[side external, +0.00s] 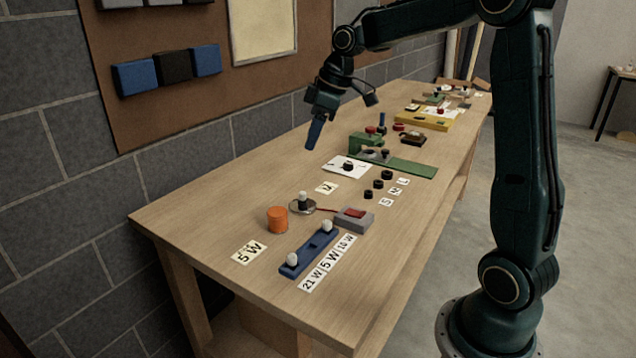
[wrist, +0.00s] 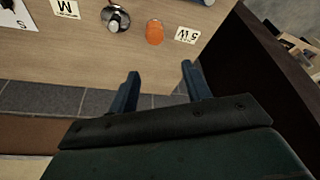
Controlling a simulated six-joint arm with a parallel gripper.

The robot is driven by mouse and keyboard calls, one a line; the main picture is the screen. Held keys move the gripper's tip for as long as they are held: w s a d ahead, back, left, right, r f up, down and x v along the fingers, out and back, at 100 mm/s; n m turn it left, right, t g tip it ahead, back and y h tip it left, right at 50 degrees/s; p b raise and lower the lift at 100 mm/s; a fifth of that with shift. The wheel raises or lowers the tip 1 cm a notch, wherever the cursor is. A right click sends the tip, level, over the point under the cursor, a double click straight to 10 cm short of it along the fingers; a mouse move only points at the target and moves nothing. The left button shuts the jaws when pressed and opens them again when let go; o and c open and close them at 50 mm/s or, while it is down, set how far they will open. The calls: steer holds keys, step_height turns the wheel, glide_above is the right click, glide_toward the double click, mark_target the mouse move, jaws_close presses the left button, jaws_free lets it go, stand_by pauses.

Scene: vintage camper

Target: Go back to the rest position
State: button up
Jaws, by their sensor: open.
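My gripper (side external: 315,132) hangs above the back edge of the wooden table (side external: 190,210), near the wall, with its fingers pointing down. In the wrist view my gripper (wrist: 160,80) shows two blue fingers spread apart with nothing between them. The orange cylinder (side external: 277,220) stands on the table well in front of it. It also shows beyond the fingers in the wrist view (wrist: 155,32). My gripper touches no object.
Green and yellow fixtures (side external: 424,120) stand farther back. A brick wall (side external: 200,145) runs behind.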

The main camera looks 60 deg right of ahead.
steer(key=s+a+r+m, duration=0.1)
steer(key=s+a+r, duration=0.2)
steer(key=s+a, duration=0.3)
steer(key=s+a+f+m+t, duration=0.1)
steer(key=s+a+m, duration=0.1)
steer(key=s, duration=0.8)
steer(key=s+a+f+m+t+h, duration=0.1)
steer(key=s+a+m, duration=0.1)
steer(key=s+a, duration=0.3)
steer(key=s, duration=0.4)
steer(key=shift+s+f+m+h, duration=0.2)
steer(key=shift+s+m+h, duration=0.1)
steer(key=shift+s+m, duration=0.1)
